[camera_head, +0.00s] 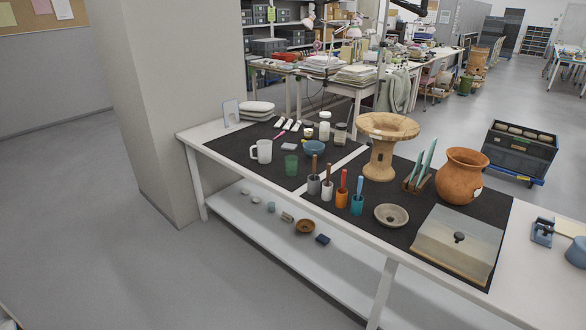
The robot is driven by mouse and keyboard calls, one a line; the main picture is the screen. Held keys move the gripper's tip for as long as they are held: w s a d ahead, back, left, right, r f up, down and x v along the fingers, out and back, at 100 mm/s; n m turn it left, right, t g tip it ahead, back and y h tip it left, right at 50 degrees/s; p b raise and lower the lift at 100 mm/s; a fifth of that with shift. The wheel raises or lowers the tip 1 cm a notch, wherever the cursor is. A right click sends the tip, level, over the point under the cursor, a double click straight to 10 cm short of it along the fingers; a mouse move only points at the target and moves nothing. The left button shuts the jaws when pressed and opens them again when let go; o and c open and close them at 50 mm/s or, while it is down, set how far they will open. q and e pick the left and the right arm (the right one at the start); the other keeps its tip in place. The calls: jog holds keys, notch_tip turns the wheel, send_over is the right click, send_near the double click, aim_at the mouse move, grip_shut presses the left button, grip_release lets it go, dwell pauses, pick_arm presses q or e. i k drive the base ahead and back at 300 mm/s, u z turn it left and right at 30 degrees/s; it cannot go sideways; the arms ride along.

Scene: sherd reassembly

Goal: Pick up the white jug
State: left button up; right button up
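The white jug (264,152) stands upright on the black mat near the left end of the white table, with its handle on its left side. It looks like a small mug-shaped vessel. A green cup (291,165) stands in front and to the right of it. A small white block (289,147) lies to its right. Nothing covers the jug. Neither of my grippers is in view.
The white table (225,157) has a lower shelf with small items. On its mats stand a blue bowl (314,148), a wooden stand (383,150), a terracotta pot (462,176) and several tool cups. A pillar (185,100) stands beside the left end. Floor in front is clear.

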aim_at(265, 148)
jog(key=u, duration=0.3)
jog(key=i, duration=0.3)
jog(key=u, duration=1)
jog(key=i, duration=2)
jog(key=z, duration=0.85)
